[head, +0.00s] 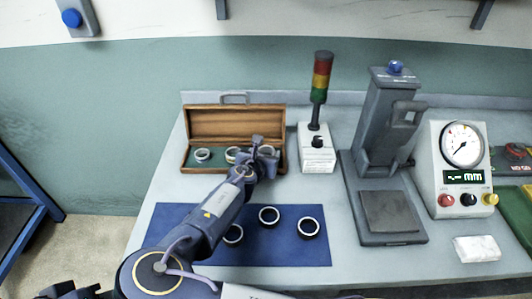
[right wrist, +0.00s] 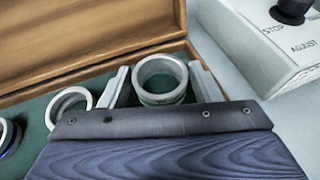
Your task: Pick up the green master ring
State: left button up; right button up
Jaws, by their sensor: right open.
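The open wooden case (head: 236,124) has a green lining and holds a row of rings. My right gripper (head: 262,150) is over the right end of the case, open. In the right wrist view its two fingers (right wrist: 160,85) stand on either side of a thick grey ring (right wrist: 160,78), with small gaps visible. A thinner silver ring (right wrist: 68,105) lies to the left, and a darker-edged ring (right wrist: 8,135) is cut off at the left edge. My left gripper is not in view.
A blue mat (head: 180,227) in front carries several dark-sided rings (head: 308,227). A signal tower on a white box (head: 317,150) stands close right of the case. Further right are a grey press (head: 385,140), a gauge unit (head: 462,165) and a white cloth (head: 477,249).

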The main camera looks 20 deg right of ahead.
jog(key=shift+w+d+f, duration=0.25)
jog(key=shift+w+d, duration=0.05)
jog(key=shift+w, duration=0.15)
jog(key=c, duration=0.7)
jog(key=shift+c, duration=0.2)
jog(key=shift+r+p, duration=0.45)
jog(key=shift+r, duration=0.1)
notch_tip(320, 180, up, 2)
jog(key=shift+r+p, duration=0.2)
jog(key=shift+p, duration=0.8)
jog(key=s+r+p, duration=0.7)
jog(key=s+r, duration=0.2)
jog(key=s, duration=0.5)
jog(key=shift+a+r+p, duration=0.25)
jog(key=shift+p, duration=0.15)
